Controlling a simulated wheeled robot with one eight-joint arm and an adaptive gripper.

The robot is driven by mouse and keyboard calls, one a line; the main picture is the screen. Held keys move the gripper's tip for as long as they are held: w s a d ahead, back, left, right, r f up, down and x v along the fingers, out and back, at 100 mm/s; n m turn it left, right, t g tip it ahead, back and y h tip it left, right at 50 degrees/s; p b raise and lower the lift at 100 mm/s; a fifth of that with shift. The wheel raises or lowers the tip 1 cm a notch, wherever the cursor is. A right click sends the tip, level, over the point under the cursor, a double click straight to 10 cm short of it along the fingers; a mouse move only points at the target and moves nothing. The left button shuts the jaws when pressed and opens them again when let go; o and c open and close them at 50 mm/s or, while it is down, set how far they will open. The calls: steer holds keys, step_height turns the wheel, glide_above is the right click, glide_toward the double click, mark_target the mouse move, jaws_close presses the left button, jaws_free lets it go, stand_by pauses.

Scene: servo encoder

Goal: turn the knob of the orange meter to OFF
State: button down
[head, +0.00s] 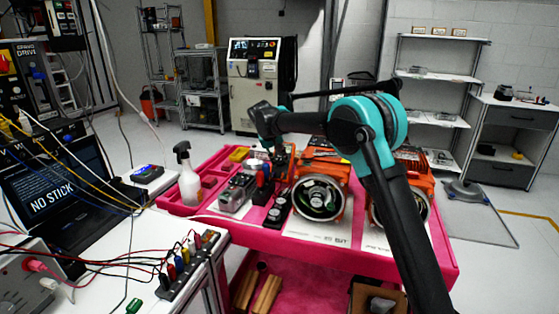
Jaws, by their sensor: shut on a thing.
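My arm reaches from the lower right over the pink table, and my gripper (281,160) points down above the table's back middle. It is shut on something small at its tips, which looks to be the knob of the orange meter. An orange patch (259,154) beside the gripper seems to be part of the meter. The arm and gripper hide most of it. The dial's marks and the knob's pointer are too small to read here.
The pink table (225,219) holds a white spray bottle (188,178), grey fittings (237,192), red and blue handled tools (264,180), and an orange-framed wheel unit (319,198). Another orange unit stands behind my arm. A white bench with cables and a laptop (52,195) is at left.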

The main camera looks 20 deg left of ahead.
steer(key=n, duration=0.3)
steer(key=n+t+h, duration=0.1)
steer(key=n, duration=0.2)
steer(key=shift+s+a+f, duration=0.1)
steer(key=shift+a, duration=0.05)
steer(key=n+t, duration=0.1)
steer(key=n, duration=0.2)
steer(key=n+t+h, duration=0.1)
steer(key=n, duration=0.2)
steer(key=shift+s+f, duration=0.1)
stand_by(0.5)
steer(key=c, duration=1.2)
jaws_free()
step_height(320, 180, up, 10)
